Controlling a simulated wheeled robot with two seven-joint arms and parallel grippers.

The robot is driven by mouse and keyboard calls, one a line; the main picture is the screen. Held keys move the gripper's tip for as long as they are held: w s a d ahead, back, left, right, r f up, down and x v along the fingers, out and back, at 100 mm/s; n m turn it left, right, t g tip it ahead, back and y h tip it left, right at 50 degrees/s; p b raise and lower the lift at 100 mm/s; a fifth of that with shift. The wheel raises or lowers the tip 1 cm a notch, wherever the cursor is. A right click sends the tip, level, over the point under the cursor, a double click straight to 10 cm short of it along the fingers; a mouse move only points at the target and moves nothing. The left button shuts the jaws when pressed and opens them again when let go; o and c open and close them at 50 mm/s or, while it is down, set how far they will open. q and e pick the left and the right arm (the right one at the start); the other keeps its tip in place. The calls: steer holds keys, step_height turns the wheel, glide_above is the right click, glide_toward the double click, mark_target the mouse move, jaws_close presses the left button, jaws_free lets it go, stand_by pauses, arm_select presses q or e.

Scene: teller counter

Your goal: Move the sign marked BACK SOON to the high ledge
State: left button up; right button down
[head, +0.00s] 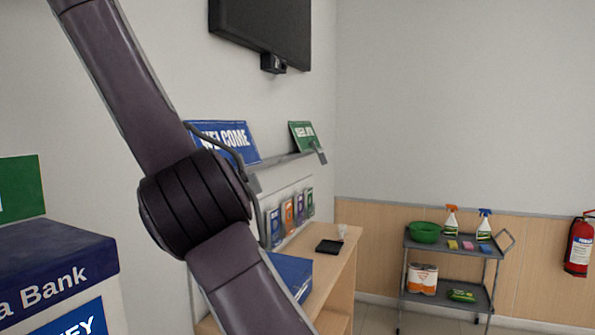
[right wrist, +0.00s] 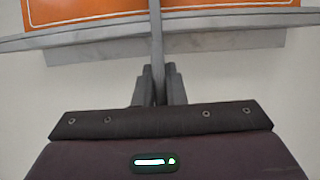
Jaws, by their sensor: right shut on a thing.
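In the right wrist view, my right gripper (right wrist: 160,75) is shut on a thin grey upright part in front of an orange sign (right wrist: 85,12). The upright appears to belong to this sign, whose face is mostly cut off by the top edge; no wording is readable. A grey bar runs along the sign's lower edge. In the head view, a grey wall ledge (head: 288,158) carries a blue WELCOME sign (head: 228,140) and a green sign (head: 303,135). One of my arms crosses in front and hides part of the ledge area. Neither gripper shows in the head view.
A wooden counter (head: 340,243) below the ledge holds a black pad (head: 329,246) and a blue box (head: 290,272). A leaflet rack (head: 288,215) is above it. A wall screen (head: 262,32) hangs higher.

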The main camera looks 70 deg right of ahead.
steer(key=shift+r, duration=0.1)
stand_by(0.6)
stand_by(0.3)
steer(key=c, duration=0.9)
jaws_free()
steer(key=shift+s, duration=0.15)
steer(key=shift+b+v, duration=2.7)
steer(key=shift+v, duration=1.75)
